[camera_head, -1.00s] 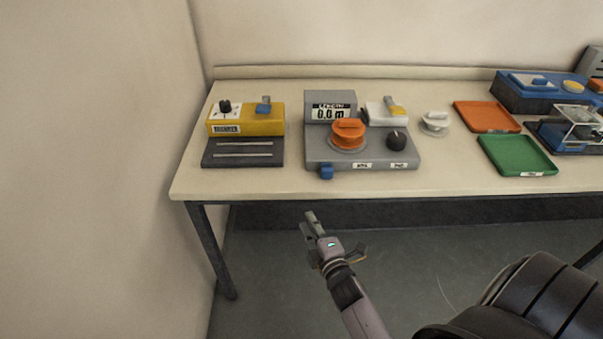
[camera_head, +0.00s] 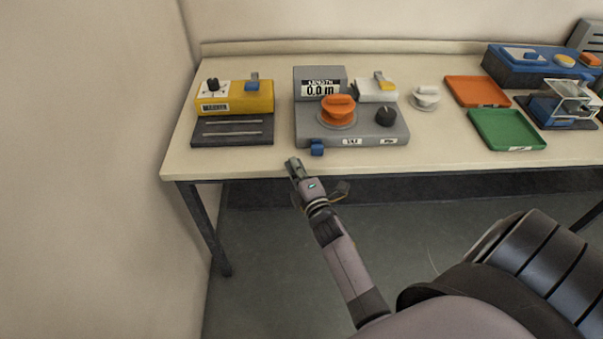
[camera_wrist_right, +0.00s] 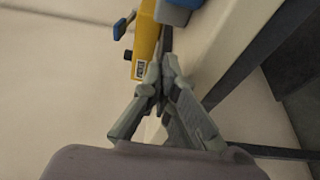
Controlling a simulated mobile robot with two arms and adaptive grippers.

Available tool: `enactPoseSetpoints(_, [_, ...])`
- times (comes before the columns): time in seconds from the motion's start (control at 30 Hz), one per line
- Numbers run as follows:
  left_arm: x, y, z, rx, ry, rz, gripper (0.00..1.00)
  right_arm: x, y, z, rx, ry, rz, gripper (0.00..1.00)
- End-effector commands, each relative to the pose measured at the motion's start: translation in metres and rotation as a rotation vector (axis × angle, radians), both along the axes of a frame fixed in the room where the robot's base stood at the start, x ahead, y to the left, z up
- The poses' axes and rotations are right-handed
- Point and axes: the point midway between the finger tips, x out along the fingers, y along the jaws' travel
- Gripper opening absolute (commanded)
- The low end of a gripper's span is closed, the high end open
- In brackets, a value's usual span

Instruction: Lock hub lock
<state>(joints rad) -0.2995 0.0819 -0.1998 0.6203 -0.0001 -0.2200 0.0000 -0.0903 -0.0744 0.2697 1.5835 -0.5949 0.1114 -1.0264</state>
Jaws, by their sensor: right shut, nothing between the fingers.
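The grey length device (camera_head: 345,134) stands on the table with an orange knob (camera_head: 338,108) on a round base, a display reading "0.0 m" and a black knob (camera_head: 386,116). A small blue tab (camera_head: 317,147) sticks out at its front left; it is likely the lock, but no label shows this. My right gripper (camera_head: 293,165) is shut and empty at the table's front edge, just in front and left of the blue tab. In the right wrist view the closed fingers (camera_wrist_right: 164,80) point toward a blue piece (camera_wrist_right: 173,12). My left gripper is not in view.
A yellow device (camera_head: 235,97) with a dark slotted plate (camera_head: 232,131) stands at the left. A white block (camera_head: 376,90) and a white spool (camera_head: 426,97) stand behind and right. Orange (camera_head: 476,92) and green (camera_head: 508,130) trays lie farther right. Bare tabletop shows along the front edge.

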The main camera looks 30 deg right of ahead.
Motion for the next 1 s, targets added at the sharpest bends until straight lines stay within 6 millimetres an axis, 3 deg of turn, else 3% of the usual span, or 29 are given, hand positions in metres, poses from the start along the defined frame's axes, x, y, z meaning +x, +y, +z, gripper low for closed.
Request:
enactPoseSetpoints(0.1, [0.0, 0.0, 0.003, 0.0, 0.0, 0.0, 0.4, 0.027, -0.006, 0.002, 0.001, -0.001, -0.001, 0.0])
enactPoseSetpoints(0.2, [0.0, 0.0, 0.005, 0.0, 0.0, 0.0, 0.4, 0.042, -0.012, 0.002, -0.001, 0.001, -0.002, 0.0])
enactPoseSetpoints(0.5, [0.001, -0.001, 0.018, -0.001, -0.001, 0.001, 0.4, 0.019, -0.041, 0.0, -0.001, 0.002, 0.0, 0.0])
enactPoseSetpoints(1.0, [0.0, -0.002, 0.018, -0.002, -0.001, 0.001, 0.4, 0.014, -0.05, -0.001, -0.002, 0.002, -0.001, 0.0])
